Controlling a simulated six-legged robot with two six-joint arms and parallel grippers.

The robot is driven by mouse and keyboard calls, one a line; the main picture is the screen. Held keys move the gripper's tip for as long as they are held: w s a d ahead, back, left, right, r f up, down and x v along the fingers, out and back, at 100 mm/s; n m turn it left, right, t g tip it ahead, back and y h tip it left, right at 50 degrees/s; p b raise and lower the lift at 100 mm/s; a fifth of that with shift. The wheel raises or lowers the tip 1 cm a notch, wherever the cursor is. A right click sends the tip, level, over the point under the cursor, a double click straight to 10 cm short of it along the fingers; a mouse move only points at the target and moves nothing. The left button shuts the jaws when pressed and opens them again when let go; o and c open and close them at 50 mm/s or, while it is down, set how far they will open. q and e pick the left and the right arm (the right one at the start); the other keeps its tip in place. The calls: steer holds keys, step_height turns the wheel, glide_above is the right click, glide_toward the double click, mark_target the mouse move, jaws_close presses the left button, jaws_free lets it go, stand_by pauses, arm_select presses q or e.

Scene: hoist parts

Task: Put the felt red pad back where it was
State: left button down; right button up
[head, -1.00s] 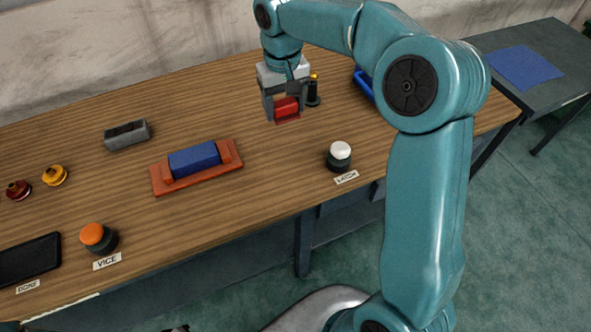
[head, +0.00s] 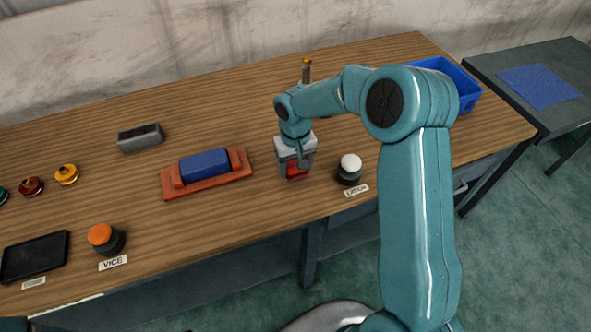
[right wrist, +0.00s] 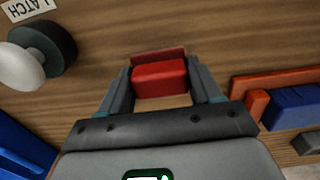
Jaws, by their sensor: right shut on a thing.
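The red pad (head: 297,172) is a small bright red block with a thin darker red layer on one side. My right gripper (head: 295,172) is shut on it, pointing down over the table between the orange-red vice and the white-topped latch button. In the right wrist view the red pad (right wrist: 159,80) sits between the two fingers of the right gripper (right wrist: 160,84), with the darker layer at its far edge. Whether the pad touches the table, I cannot tell. My left gripper is not in view.
The orange-red holder (head: 208,186) with a blue block (head: 205,163) lies left of the gripper. The white-topped button (head: 349,168) is close on the right. A grey slotted block (head: 140,138), orange-topped button (head: 104,238), black tray (head: 35,257) and blue bin (head: 464,85) stand farther off.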

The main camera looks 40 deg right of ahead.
mark_target(296, 172)
step_height(296, 172, down, 3)
stand_by(0.3)
steer(key=shift+f, duration=0.15)
steer(key=o, duration=1)
